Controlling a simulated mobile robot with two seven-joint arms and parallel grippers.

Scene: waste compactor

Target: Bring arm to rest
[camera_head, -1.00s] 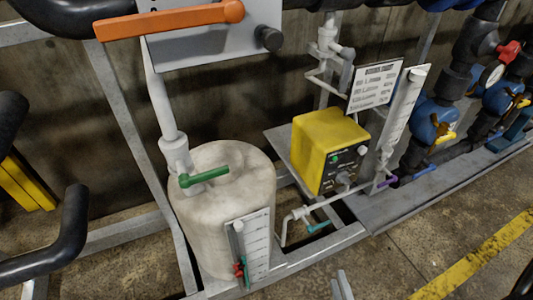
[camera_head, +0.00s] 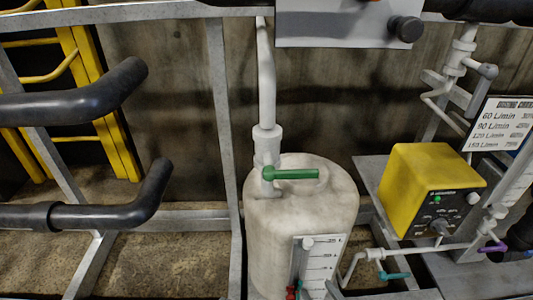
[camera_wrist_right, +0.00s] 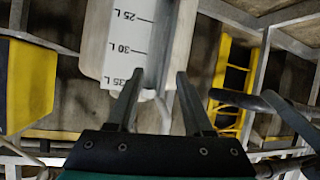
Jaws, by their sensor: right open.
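My right gripper (camera_wrist_right: 160,76) is open and empty, its two dark fingers spread apart in the right wrist view. Beyond the fingers are a white tank and its level scale (camera_wrist_right: 128,40), marked 25 L to 35 L. In the head view, only a small grey tip of my right gripper (camera_head: 333,291) shows at the bottom edge, in front of the white tank (camera_head: 265,240). I cannot tell the distance between them. The tank has a green-handled valve (camera_head: 292,174) on top. My left gripper is not in view.
A yellow pump box (camera_head: 415,190) stands right of the tank, with thin white pipes (camera_head: 430,248). Black pipes (camera_head: 90,215) stick out at the left. A grey frame post (camera_head: 226,130) and yellow ladder (camera_head: 100,100) stand behind. A grey panel (camera_head: 345,25) hangs above.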

